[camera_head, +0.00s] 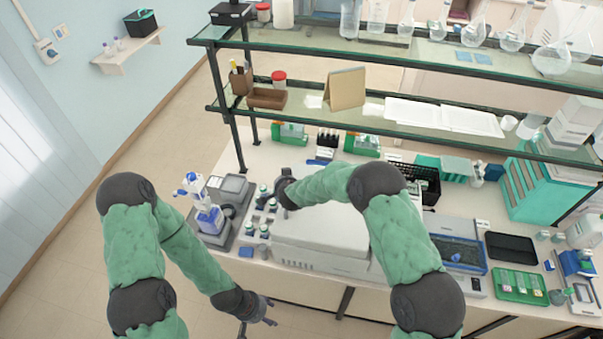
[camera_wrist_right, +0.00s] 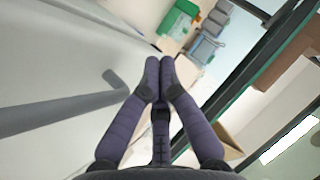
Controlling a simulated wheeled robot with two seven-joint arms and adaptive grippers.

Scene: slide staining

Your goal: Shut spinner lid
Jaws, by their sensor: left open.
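The spinner (camera_head: 322,238) is the large white-grey machine at the middle of the bench. Its pale top shows partly behind my right arm; I cannot tell from this view how far the lid stands open. In the right wrist view a broad white surface (camera_wrist_right: 60,70) fills the left, with a grey bar handle (camera_wrist_right: 60,114) across it. My right gripper (camera_wrist_right: 160,72) has its fingers together, with nothing seen between them, beside the bar's end. My left gripper (camera_head: 260,321) is open and empty in front of the bench.
Small bottles (camera_head: 264,202) and a blue-white instrument (camera_head: 207,216) stand left of the spinner. A glass shelf (camera_head: 430,118) spans above the back of the bench. A black tray (camera_head: 511,247) and a green tray (camera_head: 519,286) lie to the right. Floor at the left is clear.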

